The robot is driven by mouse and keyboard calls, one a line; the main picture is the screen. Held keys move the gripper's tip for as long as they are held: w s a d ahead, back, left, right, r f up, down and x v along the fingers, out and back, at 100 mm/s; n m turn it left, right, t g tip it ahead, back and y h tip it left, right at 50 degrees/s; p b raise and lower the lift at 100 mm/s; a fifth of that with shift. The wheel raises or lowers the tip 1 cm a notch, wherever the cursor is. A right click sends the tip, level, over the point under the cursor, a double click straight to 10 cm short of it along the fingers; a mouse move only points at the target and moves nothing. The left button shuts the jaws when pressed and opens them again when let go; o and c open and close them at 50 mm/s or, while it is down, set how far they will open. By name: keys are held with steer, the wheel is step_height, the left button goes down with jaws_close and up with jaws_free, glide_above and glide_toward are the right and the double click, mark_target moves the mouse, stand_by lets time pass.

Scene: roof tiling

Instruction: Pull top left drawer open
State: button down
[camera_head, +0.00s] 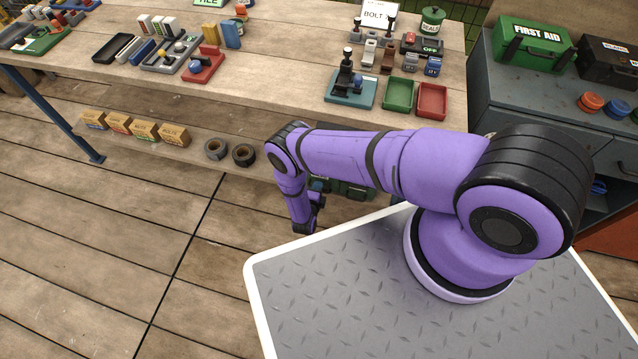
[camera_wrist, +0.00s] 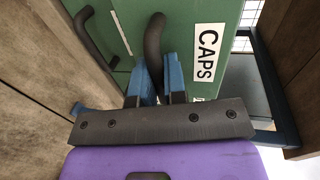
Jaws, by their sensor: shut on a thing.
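A green drawer unit shows in the wrist view, with a seam between two fronts. A green drawer front (camera_wrist: 190,20) with a white CAPS label (camera_wrist: 207,55) carries a curved black handle (camera_wrist: 154,42). My gripper (camera_wrist: 159,82) has its blue fingers closed around one end of this handle. A second black handle (camera_wrist: 88,38) is on the neighbouring front to the left. In the head view the drawer unit (camera_head: 352,189) is under the bench, mostly hidden behind my purple arm. My gripper's fingertips are not clear there. Whether the drawer stands out from the unit I cannot tell.
The wooden bench (camera_head: 285,75) holds several tools, trays and blocks. A grey cabinet (camera_head: 498,95) with a green first aid box (camera_head: 535,45) stands right. The floor at left is clear.

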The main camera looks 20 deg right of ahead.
steer(key=f+v, duration=0.2)
steer(key=v, duration=0.7)
steer(key=shift+s+a, duration=0.35)
steer(key=shift+s, duration=0.15)
steer(key=c, duration=1.2)
jaws_free()
steer(key=v, duration=1)
steer(key=shift+s+a, duration=0.2)
steer(key=shift+s, duration=0.1)
steer(key=shift+r, duration=0.15)
